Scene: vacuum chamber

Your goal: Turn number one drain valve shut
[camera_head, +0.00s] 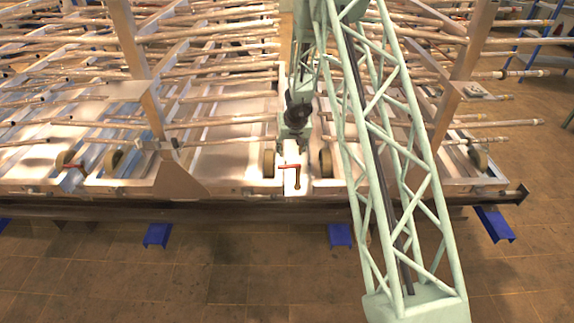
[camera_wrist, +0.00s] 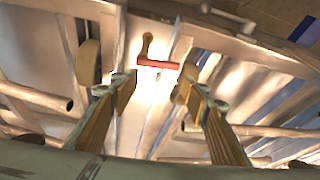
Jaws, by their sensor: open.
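A red valve handle (camera_head: 289,167) shows at the front edge of the metal frame in the head view, just below my gripper (camera_head: 293,143). In the wrist view the red handle (camera_wrist: 158,64) lies crosswise just beyond the gap between the fingertips of my gripper (camera_wrist: 158,84). A brownish lever end stands up from its left part. My gripper is open and empty, its two fingers apart on either side of the gap. A second red valve handle (camera_head: 72,165) is at the far left of the frame. I see no number on either valve.
Wheels (camera_head: 268,163) stand beside the near valve, with another wheel (camera_head: 326,163) to its right. Long pipes (camera_head: 220,122) cross the metal frame behind. A dark beam (camera_head: 230,213) runs along the front on blue supports (camera_head: 158,235). The tiled floor in front is clear.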

